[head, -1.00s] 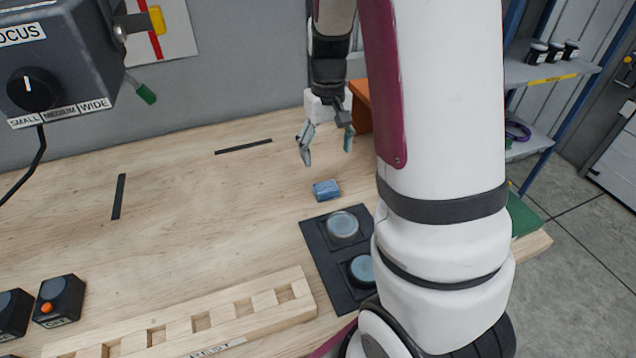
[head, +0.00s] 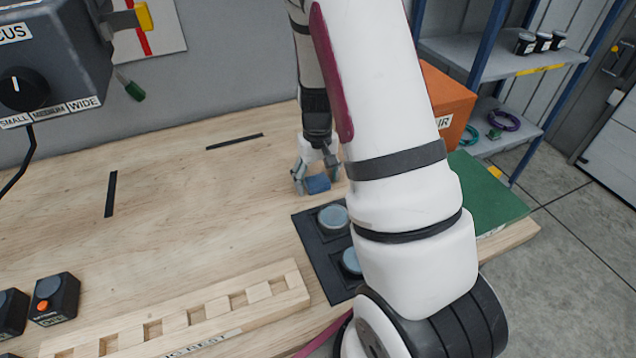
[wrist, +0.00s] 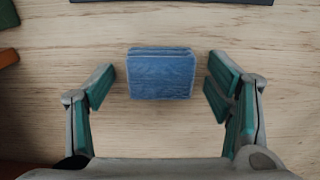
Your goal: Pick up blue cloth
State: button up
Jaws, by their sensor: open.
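The blue cloth (head: 317,184) is a small folded block lying on the wooden bench, just behind the black mat with round pads. In the wrist view the cloth (wrist: 161,74) lies at the middle, between the fingertips. My gripper (head: 315,178) is open and low around the cloth in the head view. In the wrist view my gripper (wrist: 158,88) has one teal-padded finger on each side of the cloth, with bare wood showing between each finger and the cloth.
The black mat (head: 308,229) with two round pads is close in front of the cloth. A slotted wooden rest (head: 190,325) lies along the front. An orange box (head: 447,100) and green mat (head: 490,196) are at right. The bench (head: 200,195) left of the cloth is clear.

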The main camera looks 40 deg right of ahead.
aim_at(320, 183)
jog(key=c, duration=1)
jog(key=shift+c, duration=0.2)
jog(key=shift+r, duration=0.6)
notch_tip(320, 183, up, 2)
jog(key=shift+w, duration=0.1)
jog(key=shift+s+a+r+b, duration=0.2)
jog(key=shift+s+b, duration=0.1)
jog(key=shift+s, duration=0.45)
jog(key=s+a, duration=0.1)
jog(key=s, duration=0.3)
jog(key=s+a, duration=0.1)
jog(key=s, duration=0.3)
jog(key=s+a+r, duration=0.1)
jog(key=s, duration=0.3)
jog(key=shift+a+r, duration=0.1)
jog(key=shift+a, duration=0.15)
jog(key=shift+s+a+r+p, duration=0.1)
jog(key=shift+s+a+p, duration=0.05)
jog(key=shift+s+p, duration=0.35)
jog(key=shift+s+a+p, duration=0.15)
jog(key=shift+s+p, duration=0.25)
jog(key=shift+s, duration=0.15)
